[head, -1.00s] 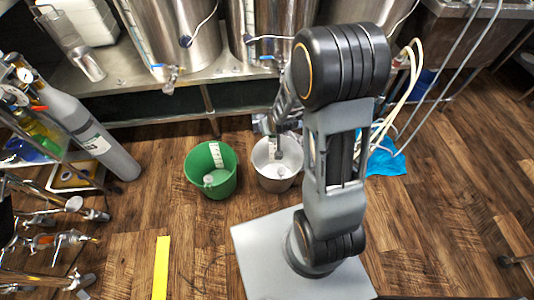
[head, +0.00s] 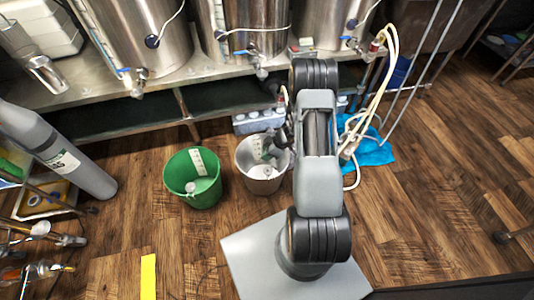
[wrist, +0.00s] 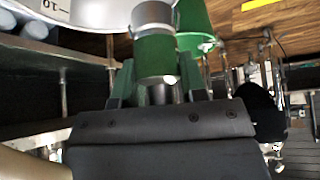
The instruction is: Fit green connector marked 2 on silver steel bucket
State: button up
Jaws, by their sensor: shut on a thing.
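The silver steel bucket (head: 245,170) stands on the wooden floor in the head view, with a white scale strip inside. Part of it shows at the top left of the wrist view (wrist: 95,12), with a "10" on its strip. My gripper (wrist: 158,82) is shut on the green connector (wrist: 156,55), a green body with a silver-grey collar on its far end. No number is readable on it. In the wrist view the connector lies beside the bucket's edge; I cannot tell whether they touch. In the head view my arm partly covers the bucket's right side, and the connector is not clear.
A green bucket (head: 193,190) stands just left of the silver one. Steel tanks (head: 140,35) with taps stand on a bench behind. A pale crate (head: 257,122) is behind the bucket. Hoses and a blue cloth (head: 372,152) lie right. A yellow strip (head: 148,275) marks the front floor.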

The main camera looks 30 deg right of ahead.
jog(key=shift+s+a+f+n, duration=0.1)
jog(key=shift+s+a+n, duration=0.05)
jog(key=shift+a+n, duration=0.15)
notch_tip(320, 180, down, 4)
jog(key=b, duration=0.5)
jog(key=shift+d+f+b, duration=0.1)
jog(key=shift+b, duration=0.3)
jog(key=shift+f, duration=0.85)
jog(key=shift+p, duration=0.3)
jog(key=shift+f+b, duration=0.75)
jog(key=shift+f, duration=0.6)
jog(key=o, duration=1.1)
jog(key=shift+s+d+r, duration=0.1)
jog(key=p+v, duration=0.6)
jog(key=v, duration=0.7)
jog(key=shift+d+r+p, duration=0.25)
jog(key=shift+r+p, duration=0.1)
